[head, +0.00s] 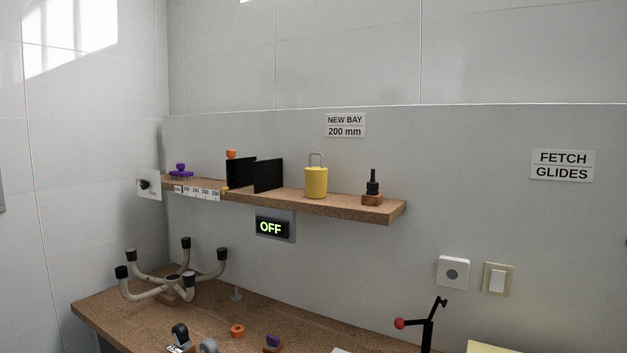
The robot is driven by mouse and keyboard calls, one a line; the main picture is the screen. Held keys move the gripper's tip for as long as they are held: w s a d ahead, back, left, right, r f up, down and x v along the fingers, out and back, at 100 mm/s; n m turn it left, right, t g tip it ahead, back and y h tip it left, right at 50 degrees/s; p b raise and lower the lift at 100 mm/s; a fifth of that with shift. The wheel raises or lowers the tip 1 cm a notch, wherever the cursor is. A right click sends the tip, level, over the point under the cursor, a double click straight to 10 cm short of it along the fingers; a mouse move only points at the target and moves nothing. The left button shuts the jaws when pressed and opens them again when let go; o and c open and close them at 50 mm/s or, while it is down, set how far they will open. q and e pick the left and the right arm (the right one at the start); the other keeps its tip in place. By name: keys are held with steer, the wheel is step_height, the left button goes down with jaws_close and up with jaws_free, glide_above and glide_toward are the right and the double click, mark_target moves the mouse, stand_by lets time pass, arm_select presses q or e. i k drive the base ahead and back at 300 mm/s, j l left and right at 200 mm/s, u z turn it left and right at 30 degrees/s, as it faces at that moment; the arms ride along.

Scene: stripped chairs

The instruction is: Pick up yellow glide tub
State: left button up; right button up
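The yellow glide tub (316,183) stands upright on the cork-coloured wall shelf (340,207). It has a thin grey loop handle standing up on top. It sits between a pair of black upright panels on its left and a dark peg on a wooden block on its right, with gaps on both sides. Neither of my grippers shows in the head view.
Two black panels (268,175) and a dark peg (372,186) share the shelf. Below, the bench (110,308) holds an upturned chair base (172,279) and several small parts. A red-knobbed black lever (428,325) rises at the bench's right. An "OFF" display (271,227) hangs under the shelf.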

mark_target(315, 178)
steer(key=i+j+z, duration=0.1)
steer(key=j, duration=0.2)
steer(key=i+j, duration=0.15)
steer(key=j, duration=0.15)
steer(key=i+j+z, duration=0.15)
steer(key=j, duration=0.2)
steer(key=i+j, duration=0.1)
steer(key=j, duration=0.2)
steer(key=z, duration=0.05)
